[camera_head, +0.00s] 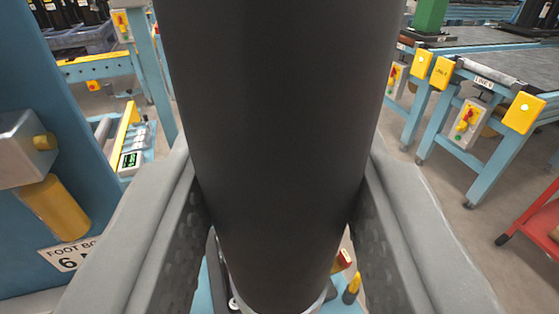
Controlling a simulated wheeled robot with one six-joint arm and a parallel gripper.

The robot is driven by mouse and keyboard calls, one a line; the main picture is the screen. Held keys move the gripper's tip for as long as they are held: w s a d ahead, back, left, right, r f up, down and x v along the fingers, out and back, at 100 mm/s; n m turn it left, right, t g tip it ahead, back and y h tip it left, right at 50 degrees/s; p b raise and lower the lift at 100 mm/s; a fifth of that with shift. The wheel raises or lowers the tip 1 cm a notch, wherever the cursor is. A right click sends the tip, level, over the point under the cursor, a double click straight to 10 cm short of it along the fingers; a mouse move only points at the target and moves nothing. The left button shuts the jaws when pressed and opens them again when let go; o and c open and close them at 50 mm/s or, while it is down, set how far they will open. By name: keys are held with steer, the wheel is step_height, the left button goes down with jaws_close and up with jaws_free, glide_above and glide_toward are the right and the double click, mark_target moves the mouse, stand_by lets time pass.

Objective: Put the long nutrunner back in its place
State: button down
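A thick black cylinder, which looks like the body of the long nutrunner (280,100), fills the middle of the head view from the top edge almost to the bottom. My gripper (280,165) has one grey finger on each side of it, and the dark textured pads appear to press on it. A pale ring shows at the cylinder's lower end. Both ends of the tool are cut off or hidden, and so is the place it belongs to, as far as I can tell.
A blue post (85,140) with a grey box and yellow cylinder stands close on the left. Blue-framed conveyor tables (480,60) with yellow boxes are at the right. A red cart (535,220) is at the right edge. Small red and yellow items (352,285) sit below.

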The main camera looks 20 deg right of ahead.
steer(key=shift+f, duration=1.1)
stand_by(0.7)
steer(key=c, duration=0.9)
jaws_free()
steer(key=shift+f, duration=0.2)
steer(key=v, duration=1.7)
steer(key=shift+s, duration=0.2)
steer(key=shift+a, duration=0.1)
steer(key=s+a+n+y, duration=0.1)
steer(key=s+a, duration=0.5)
steer(key=s, duration=0.4)
steer(key=s+a+r+n+y, duration=0.1)
steer(key=s+a+y, duration=0.1)
steer(key=s+a, duration=0.5)
steer(key=s+a+n+y, duration=0.1)
steer(key=s+a, duration=0.5)
steer(key=s, duration=0.8)
steer(key=shift+s+a+r+y, duration=0.2)
steer(key=shift+s+r+y, duration=0.15)
steer(key=shift+y, duration=0.25)
